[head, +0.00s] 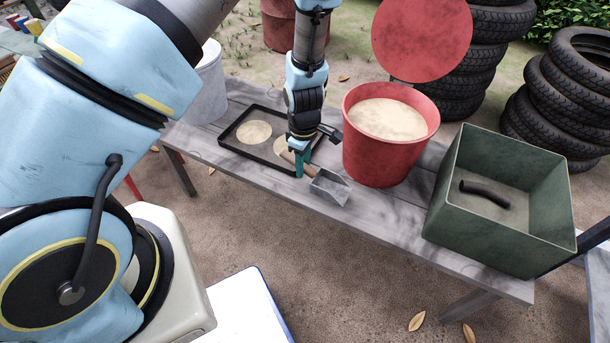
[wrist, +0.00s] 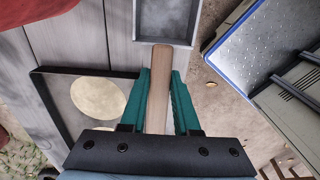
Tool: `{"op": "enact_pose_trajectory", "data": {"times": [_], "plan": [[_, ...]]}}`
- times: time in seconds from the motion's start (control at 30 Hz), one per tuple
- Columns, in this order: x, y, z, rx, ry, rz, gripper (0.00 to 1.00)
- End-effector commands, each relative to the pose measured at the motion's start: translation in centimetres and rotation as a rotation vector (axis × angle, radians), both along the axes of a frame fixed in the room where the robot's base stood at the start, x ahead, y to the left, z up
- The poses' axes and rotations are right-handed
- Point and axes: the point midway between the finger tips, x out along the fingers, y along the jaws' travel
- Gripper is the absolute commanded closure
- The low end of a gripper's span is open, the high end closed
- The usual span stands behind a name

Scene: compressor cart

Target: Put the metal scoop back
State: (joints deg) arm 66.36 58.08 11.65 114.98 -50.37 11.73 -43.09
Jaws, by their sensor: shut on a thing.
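The metal scoop (head: 331,186) has a grey square pan and a wooden handle. My gripper (head: 299,166) is shut on the handle, left of the red bucket. In the wrist view the wooden handle (wrist: 163,85) lies between the green fingers of my gripper (wrist: 160,95), and the scoop's pan (wrist: 166,35) shows at the top. The pan is at the front edge of the grey bench (head: 390,212); I cannot tell whether it touches the wood.
The red bucket (head: 371,156) of pale grain stands right of the scoop, its round red lid (head: 422,40) upright behind. A black tray (head: 226,140) with pale discs lies left. A green bin (head: 490,238) holding a dark curved piece (head: 484,193) stands at the bench's right end.

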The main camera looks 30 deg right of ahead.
Motion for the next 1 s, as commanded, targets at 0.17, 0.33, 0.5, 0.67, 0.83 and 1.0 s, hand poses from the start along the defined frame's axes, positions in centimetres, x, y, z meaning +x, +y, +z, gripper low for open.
{"op": "enact_pose_trajectory", "data": {"times": [0.17,0.33,0.5,0.67,0.83,1.0], "plan": [[0.0,0.1,-2.2,0.001,0.001,0.001,1.00],[0.0,0.0,-3.6,0.000,0.000,0.001,1.00],[0.0,0.0,-3.5,-0.001,-0.001,0.000,1.00],[0.0,0.0,-3.9,0.000,0.000,-0.001,0.69],[0.0,0.0,-3.8,0.000,0.000,-0.001,0.50],[0.0,0.0,-3.8,0.000,0.000,0.000,0.40]]}}
